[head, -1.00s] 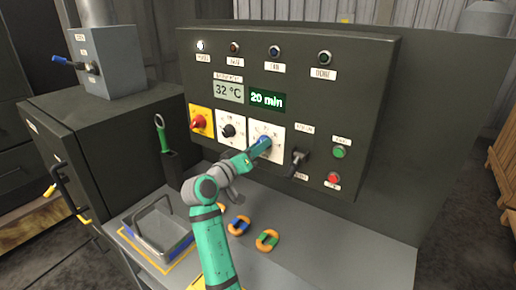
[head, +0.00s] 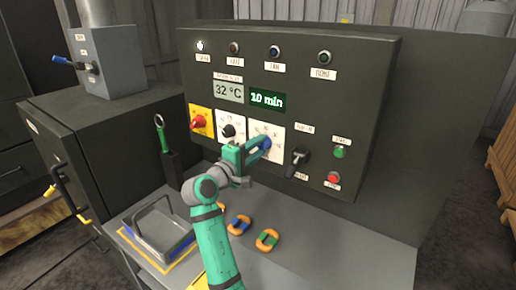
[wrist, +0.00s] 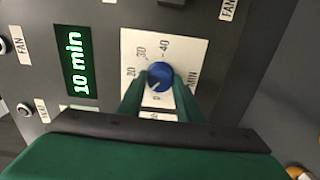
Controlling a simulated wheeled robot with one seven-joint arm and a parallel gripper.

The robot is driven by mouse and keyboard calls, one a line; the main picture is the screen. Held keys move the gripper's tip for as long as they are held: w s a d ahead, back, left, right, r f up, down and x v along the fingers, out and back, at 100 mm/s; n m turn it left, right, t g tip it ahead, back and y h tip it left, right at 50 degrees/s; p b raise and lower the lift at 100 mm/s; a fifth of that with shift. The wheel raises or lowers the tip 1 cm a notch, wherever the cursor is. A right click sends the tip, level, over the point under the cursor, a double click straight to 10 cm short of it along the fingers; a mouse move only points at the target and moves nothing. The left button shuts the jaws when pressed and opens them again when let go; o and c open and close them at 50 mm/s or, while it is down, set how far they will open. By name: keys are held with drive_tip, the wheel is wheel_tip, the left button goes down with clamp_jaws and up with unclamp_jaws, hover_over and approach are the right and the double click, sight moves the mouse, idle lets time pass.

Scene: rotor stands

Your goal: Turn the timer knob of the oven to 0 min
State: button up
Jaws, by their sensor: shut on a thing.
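The timer knob (wrist: 160,77) is blue and sits on a white dial plate (wrist: 133,45) with minute marks, seen in the wrist view. My gripper (wrist: 160,88) has its green fingers on both sides of the knob, shut on it. In the head view my gripper (head: 258,150) reaches the same knob (head: 266,143) on the panel, partly hiding the dial. The green timer display (head: 267,100) reads 10 min, and it also shows in the wrist view (wrist: 74,61). The knob's white pointer line slants toward the lower left in the wrist view.
Left of the timer are a black knob (head: 228,131) and a red knob on a yellow plate (head: 199,122). A black lever (head: 298,158) stands close on the right, with green and red buttons beyond. Below, a shelf holds a metal tray (head: 157,232) and orange-rimmed parts (head: 267,240).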

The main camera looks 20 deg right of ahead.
drive_tip(key=n, duration=0.4)
drive_tip(key=shift+f, duration=0.1)
drive_tip(key=shift+n, duration=2.1)
drive_tip(key=o, duration=1)
drive_tip(key=shift+o, duration=0.2)
drive_tip(key=v, duration=1.1)
